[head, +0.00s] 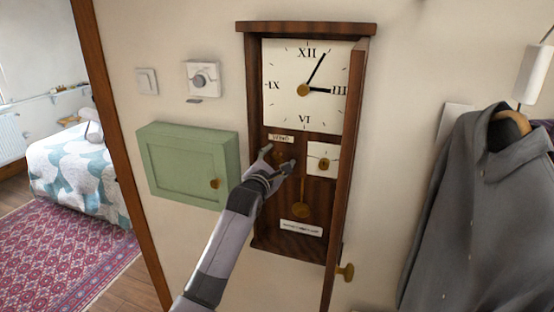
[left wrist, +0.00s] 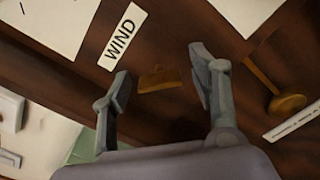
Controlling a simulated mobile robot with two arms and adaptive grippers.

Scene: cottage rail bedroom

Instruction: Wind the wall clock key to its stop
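The wall clock (head: 257,200) is a tall dark wood case with a cream dial (head: 284,62) on the wall. Its narrow door (head: 354,110) stands open at the right, seen nearly edge-on. The brass winding key (left wrist: 158,78) is on the case below the white WIND label (left wrist: 122,38); the label also shows in the head view (head: 281,138). My left gripper (head: 279,158) is in front of the key. In the left wrist view its fingers (left wrist: 160,88) are spread, one on each side of the key, with gaps between. My right gripper is not in view.
A brass pendulum bob (head: 301,211) and a white plate with a brass centre (head: 323,159) are right of my gripper. A green cabinet (head: 180,165) and a dial thermostat (head: 201,79) are left. A grey shirt (head: 470,210) hangs at the right. The door's brass knob (head: 346,271) sticks out low.

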